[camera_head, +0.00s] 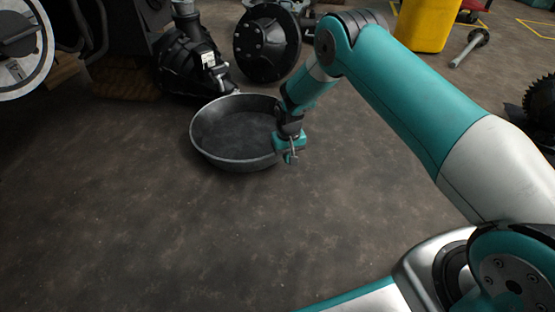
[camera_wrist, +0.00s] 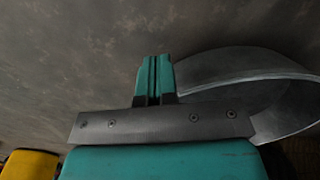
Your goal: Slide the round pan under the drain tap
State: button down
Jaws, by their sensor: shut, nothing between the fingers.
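The round pan (camera_head: 240,160) is a grey metal pan, upright on the floor left of my arm in the head view. Its far rim is close to the black machine housing (camera_head: 185,62). My gripper (camera_head: 291,158) is shut and empty at the pan's right side, low beside the rim. In the wrist view, the shut fingers (camera_wrist: 154,75) point along the floor and the pan (camera_wrist: 250,72) shows on their right. I cannot tell whether the fingers touch the pan. I cannot make out the drain tap clearly.
A round black hub (camera_head: 266,43) stands behind the pan. A yellow container (camera_head: 424,25) and a metal shaft (camera_head: 469,46) are at the back right. A wheel (camera_head: 20,45) is at the upper left. The floor in front of the pan is clear.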

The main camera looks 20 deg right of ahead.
notch_tip(320, 180, up, 8)
jog(key=p, duration=0.6)
jog(key=s+a+r+n+y+p, duration=0.1)
jog(key=s+a+r+p, duration=0.2)
jog(key=r, duration=0.9)
jog(key=s+a+r+n+y+p, duration=0.1)
jog(key=s+r+p, duration=0.35)
jog(key=r, duration=0.75)
jog(key=s+a+r+n+p, duration=0.15)
jog(key=s+r, duration=0.25)
jog(key=r, duration=0.8)
jog(key=s+a+r+n+y+p, duration=0.15)
jog(key=s+r+n+p, duration=0.25)
jog(key=s+r+p, duration=1.6)
jog(key=r+p, duration=1.2)
jog(key=r, duration=0.4)
jog(key=s+r+p, duration=0.4)
jog(key=r+p, duration=1)
jog(key=r, duration=0.6)
jog(key=shift+d+y+p, duration=0.15)
jog(key=shift+y+p, duration=0.2)
